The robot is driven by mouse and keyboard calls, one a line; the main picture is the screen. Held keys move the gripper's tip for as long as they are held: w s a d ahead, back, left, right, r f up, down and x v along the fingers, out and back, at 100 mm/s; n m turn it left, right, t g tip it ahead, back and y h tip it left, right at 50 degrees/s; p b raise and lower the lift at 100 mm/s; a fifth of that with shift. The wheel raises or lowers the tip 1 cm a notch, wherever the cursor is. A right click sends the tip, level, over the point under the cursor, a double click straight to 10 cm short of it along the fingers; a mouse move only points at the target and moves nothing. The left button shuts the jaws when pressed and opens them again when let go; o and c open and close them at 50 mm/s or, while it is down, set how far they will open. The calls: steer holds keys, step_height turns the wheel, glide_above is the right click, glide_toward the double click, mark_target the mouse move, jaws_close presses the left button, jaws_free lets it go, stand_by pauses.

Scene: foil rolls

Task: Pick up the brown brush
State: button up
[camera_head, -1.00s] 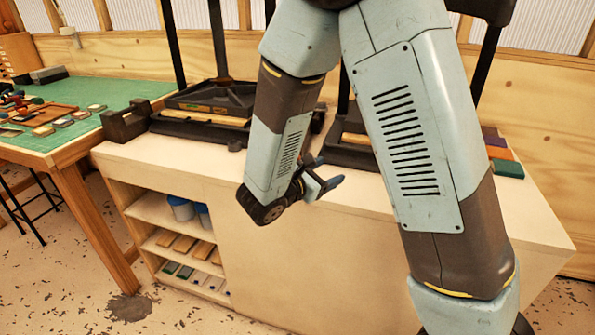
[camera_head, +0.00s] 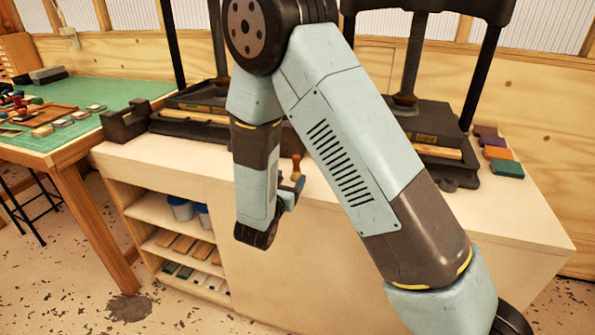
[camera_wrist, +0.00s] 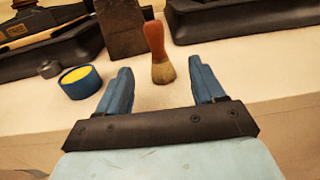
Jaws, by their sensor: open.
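The brown brush (camera_wrist: 157,50) stands upright on the white counter, with a reddish-brown handle on top and tan bristles at the bottom. In the wrist view it lies beyond my gripper (camera_wrist: 160,85), roughly centred between the two blue fingers and apart from both. The fingers are spread and nothing is between them. In the head view the brush (camera_head: 296,166) shows just beyond my gripper (camera_head: 296,188), near the counter's front edge. My arm hides part of the gripper there.
A blue pot with yellow contents (camera_wrist: 80,80) stands left of the brush. A dark upright block (camera_wrist: 121,28) is close behind it. Black presses (camera_head: 425,130) stand at the back of the counter (camera_head: 490,215). Coloured blocks (camera_head: 507,168) lie at the right. A green-topped table (camera_head: 90,125) is at left.

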mark_target(296, 157)
steer(key=shift+r+x, duration=0.2)
steer(key=shift+x, duration=1.45)
steer(key=shift+r+x, duration=0.2)
steer(key=shift+x, duration=1.45)
steer(key=shift+c, duration=0.4)
steer(key=c, duration=1)
steer(key=shift+r, duration=0.1)
steer(key=shift+r, duration=0.2)
step_height(296, 157, up, 3)
steer(key=shift+s+a+r, duration=0.1)
steer(key=shift+s+r, duration=0.05)
steer(key=s+r, duration=0.3)
steer(key=s, duration=0.1)
steer(key=s+r, duration=0.3)
steer(key=s, duration=0.2)
steer(key=s+a+r, duration=0.1)
steer(key=s+r, duration=0.2)
steer(key=s, duration=0.1)
steer(key=shift+s+a+r, duration=0.1)
steer(key=shift+s, duration=0.2)
